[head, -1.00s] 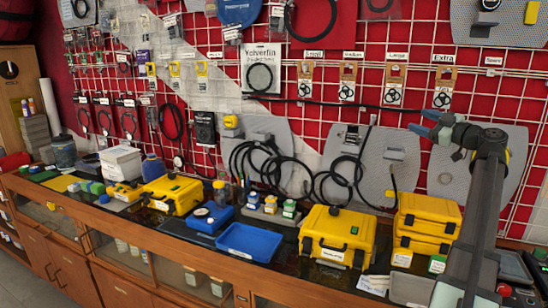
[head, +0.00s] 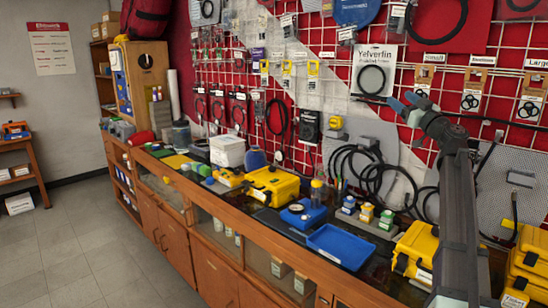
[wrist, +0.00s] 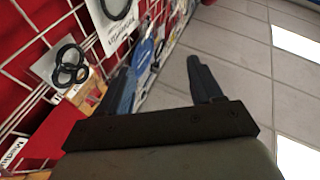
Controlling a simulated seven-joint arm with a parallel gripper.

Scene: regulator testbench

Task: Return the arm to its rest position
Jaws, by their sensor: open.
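My gripper (head: 412,104) is raised at the right of the head view, in front of the red wall panel and well above the bench. In the wrist view my gripper (wrist: 160,88) shows two blue-grey fingers spread apart with nothing between them. My arm rises from the lower right of the head view, upper part bent toward the left. The rest position itself is not marked in view.
The wooden bench (head: 262,239) carries yellow cases (head: 272,184), a blue tray (head: 340,244) and small bottles. The red wall panel (wrist: 30,20) with hanging parts is close beside the gripper. Grey floor (head: 75,235) is clear at left.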

